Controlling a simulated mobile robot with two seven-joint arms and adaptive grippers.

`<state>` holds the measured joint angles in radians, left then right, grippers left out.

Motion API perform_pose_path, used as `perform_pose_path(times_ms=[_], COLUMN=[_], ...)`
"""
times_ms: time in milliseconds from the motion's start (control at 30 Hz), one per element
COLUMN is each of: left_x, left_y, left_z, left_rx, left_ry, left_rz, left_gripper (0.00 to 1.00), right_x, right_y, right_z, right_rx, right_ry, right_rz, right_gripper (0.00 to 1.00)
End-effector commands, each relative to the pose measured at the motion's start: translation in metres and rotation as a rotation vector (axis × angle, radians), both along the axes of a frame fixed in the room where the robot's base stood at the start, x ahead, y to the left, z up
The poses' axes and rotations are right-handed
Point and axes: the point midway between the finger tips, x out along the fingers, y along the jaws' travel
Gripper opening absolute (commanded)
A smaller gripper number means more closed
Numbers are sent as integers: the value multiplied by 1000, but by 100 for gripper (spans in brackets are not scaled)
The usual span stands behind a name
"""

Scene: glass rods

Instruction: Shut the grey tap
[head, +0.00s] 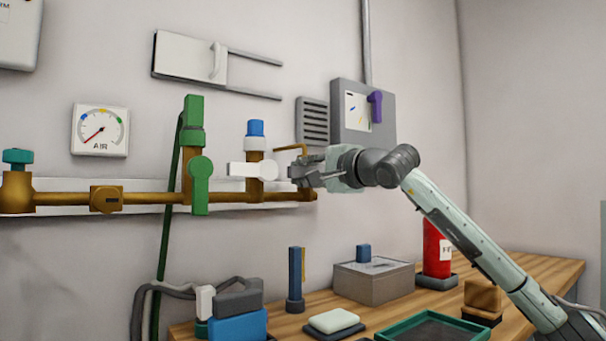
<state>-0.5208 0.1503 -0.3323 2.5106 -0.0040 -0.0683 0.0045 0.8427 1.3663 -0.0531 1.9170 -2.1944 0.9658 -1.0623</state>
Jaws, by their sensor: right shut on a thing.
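My right gripper (298,173) is at the right end of the brass pipe (150,198) on the wall, with its arm coming in from the right. It is shut on a grey piece there, which appears to be the handle of the grey tap. The fingers hide most of that tap, so I cannot tell how its handle is turned. A hooked brass spout (290,148) shows just above the fingers. My left gripper is not in view.
Left of my gripper, close by, is a white lever (248,170) lying level under a blue cap (256,128). Further left is an upright green lever (200,185). A grey box (350,108) with a purple handle is above right. The bench below holds a red cylinder (436,250) and a green tray (392,333).

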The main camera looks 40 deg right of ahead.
Motion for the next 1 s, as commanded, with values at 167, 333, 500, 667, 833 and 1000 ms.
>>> perform_pose_path(times_ms=[167, 333, 500, 667, 833, 1000], left_x=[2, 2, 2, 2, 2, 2], left_y=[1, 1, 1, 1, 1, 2], left_z=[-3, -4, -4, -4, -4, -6], left_rx=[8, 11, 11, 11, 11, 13], left_ry=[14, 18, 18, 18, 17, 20], left_rz=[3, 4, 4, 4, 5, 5], left_gripper=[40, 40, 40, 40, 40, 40], right_x=[0, 0, 0, 0, 0, 0], right_y=[0, 0, 0, 0, 0, 0], right_z=[1, 1, 1, 1, 1, 1], right_rx=[24, 30, 31, 30, 28, 26], right_ry=[-2, -3, -3, -3, -3, -3], right_rz=[1, 1, 1, 1, 0, 0], right_gripper=[0, 0, 0, 34, 42, 42])
